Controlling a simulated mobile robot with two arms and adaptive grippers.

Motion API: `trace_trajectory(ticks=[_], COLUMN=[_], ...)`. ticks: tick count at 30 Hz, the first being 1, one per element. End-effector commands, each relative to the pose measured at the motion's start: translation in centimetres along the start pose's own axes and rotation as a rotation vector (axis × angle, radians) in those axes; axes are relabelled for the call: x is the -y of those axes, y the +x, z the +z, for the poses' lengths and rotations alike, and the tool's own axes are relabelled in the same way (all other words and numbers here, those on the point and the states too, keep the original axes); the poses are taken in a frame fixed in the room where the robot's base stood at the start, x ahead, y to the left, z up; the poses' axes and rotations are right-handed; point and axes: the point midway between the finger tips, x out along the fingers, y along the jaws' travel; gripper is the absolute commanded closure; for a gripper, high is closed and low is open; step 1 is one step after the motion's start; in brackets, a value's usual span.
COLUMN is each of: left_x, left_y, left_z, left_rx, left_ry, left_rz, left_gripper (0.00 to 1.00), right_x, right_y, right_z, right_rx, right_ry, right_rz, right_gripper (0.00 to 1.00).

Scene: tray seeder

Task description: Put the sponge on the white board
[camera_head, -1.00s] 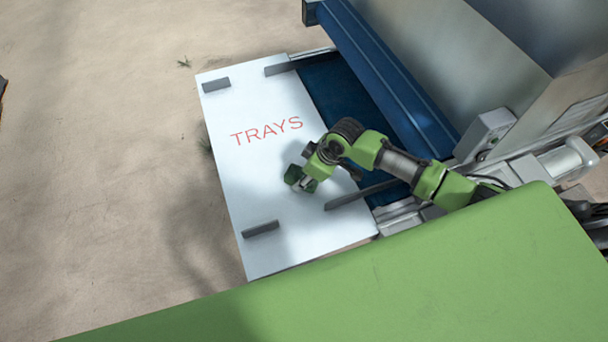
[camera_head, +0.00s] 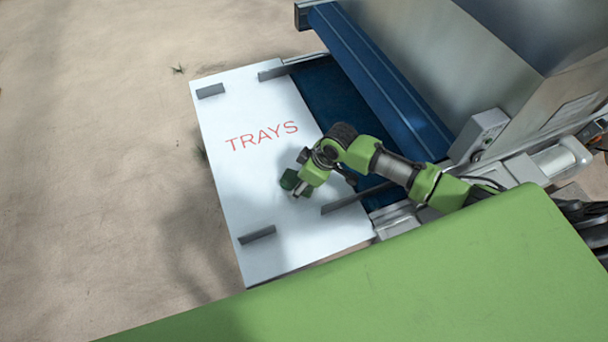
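The white board (camera_head: 222,130) lies flat in the middle of the view, with red letters reading TRAYS. A small dark green block, which looks like the sponge (camera_head: 288,179), shows at the tip of my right gripper (camera_head: 299,190), over the right half of the board below the letters. The gripper partly covers it. I cannot tell whether the block touches the board or is held just above it. The fingers are too small to tell whether they are open or shut. My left gripper is not in view.
Grey bars stand on the board, at its upper left (camera_head: 210,90), lower left (camera_head: 257,234) and right side. A dark blue belt (camera_head: 335,100) and a grey machine (camera_head: 430,50) adjoin its right edge. The board's left and lower parts are free.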

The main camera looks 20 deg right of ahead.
Motion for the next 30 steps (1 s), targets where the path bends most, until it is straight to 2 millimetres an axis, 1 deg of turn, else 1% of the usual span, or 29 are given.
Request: trace_trajectory(ticks=[1, 2, 5, 12, 15, 18, 21, 24, 30], left_x=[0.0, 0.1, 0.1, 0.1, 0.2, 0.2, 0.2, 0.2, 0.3], left_y=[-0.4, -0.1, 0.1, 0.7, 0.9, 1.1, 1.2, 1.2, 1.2], left_z=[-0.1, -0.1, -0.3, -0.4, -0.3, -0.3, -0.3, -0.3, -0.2], left_rx=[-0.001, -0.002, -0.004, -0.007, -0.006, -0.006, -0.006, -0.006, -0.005], left_ry=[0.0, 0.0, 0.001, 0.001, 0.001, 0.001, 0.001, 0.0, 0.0], left_rz=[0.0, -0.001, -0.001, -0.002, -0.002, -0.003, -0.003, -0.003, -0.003], left_gripper=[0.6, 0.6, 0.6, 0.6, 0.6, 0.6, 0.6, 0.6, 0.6], right_x=[0.0, 0.0, -0.1, -0.2, -0.1, -0.1, -0.1, -0.1, -0.1], right_y=[-0.6, -0.8, -2.4, -7.7, -9.6, -11.1, -11.9, -12.4, -12.5], right_z=[0.0, 0.1, 0.0, -0.2, -0.2, -0.2, -0.2, -0.2, -0.3], right_rx=[0.005, 0.005, 0.002, -0.004, -0.003, -0.003, -0.003, -0.003, -0.003], right_ry=[0.001, 0.001, -0.001, -0.002, -0.003, 0.0, 0.0, 0.0, 0.001], right_rz=[-0.001, 0.0, 0.001, 0.003, 0.003, 0.002, 0.001, 0.001, 0.0], right_gripper=[0.47, 0.47, 0.47, 0.47, 0.47, 0.47, 0.47, 0.47, 0.47])
